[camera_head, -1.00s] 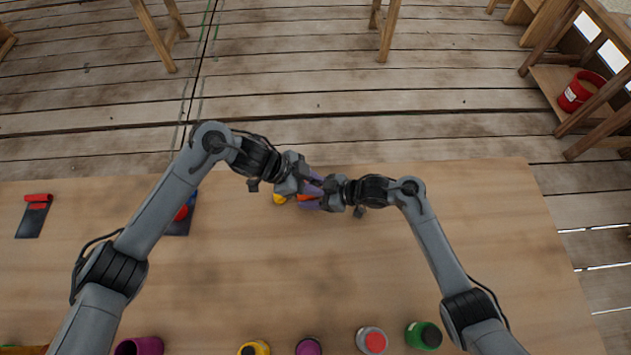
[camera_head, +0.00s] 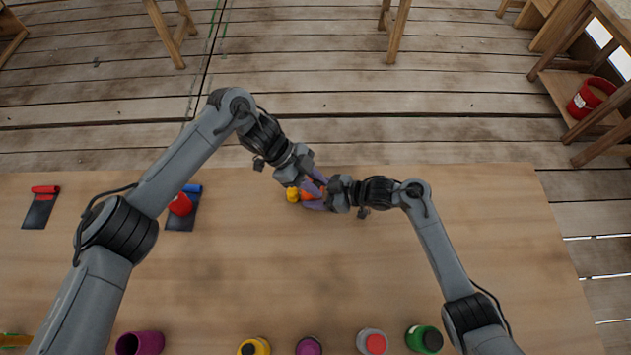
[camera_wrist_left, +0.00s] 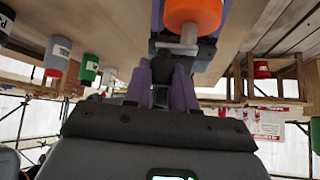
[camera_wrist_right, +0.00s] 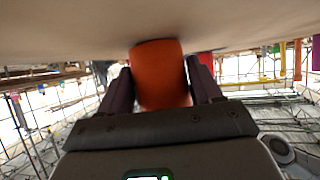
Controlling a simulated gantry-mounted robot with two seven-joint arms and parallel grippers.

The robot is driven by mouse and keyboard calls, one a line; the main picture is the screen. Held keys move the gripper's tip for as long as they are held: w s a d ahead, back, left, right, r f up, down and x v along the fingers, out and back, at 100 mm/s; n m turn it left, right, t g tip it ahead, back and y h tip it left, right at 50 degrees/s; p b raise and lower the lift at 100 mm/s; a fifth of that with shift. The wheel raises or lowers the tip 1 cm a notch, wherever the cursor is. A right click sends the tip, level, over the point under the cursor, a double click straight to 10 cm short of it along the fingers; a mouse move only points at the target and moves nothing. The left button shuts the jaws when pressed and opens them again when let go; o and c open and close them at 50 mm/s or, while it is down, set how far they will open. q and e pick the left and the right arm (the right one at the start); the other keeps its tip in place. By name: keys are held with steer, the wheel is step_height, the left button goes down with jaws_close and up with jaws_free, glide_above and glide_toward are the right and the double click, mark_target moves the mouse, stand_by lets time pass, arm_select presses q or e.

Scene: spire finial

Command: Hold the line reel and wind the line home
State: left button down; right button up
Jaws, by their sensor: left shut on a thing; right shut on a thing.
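The line reel (camera_head: 308,194) is orange with a yellow part at its left end, low over the back middle of the table. My right gripper (camera_head: 316,205) is shut on the orange body, which shows between its fingers in the right wrist view (camera_wrist_right: 160,75). My left gripper (camera_head: 317,184) is at the reel's back side, shut on a small part of it that the fingers mostly hide, probably the crank. In the left wrist view the orange body (camera_wrist_left: 192,14) and a pale shaft are just beyond the left fingertips. The line itself cannot be made out.
Dark plates with a red roller (camera_head: 42,200) and a red-and-blue piece (camera_head: 181,204) lie at left. A purple cup (camera_head: 140,343) and yellow, purple, grey-red and green (camera_head: 424,339) containers line the front edge. The table's middle and right are clear.

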arm_select(q)
steer(key=c, duration=0.9)
jaws_free()
steer(key=v, duration=1.2)
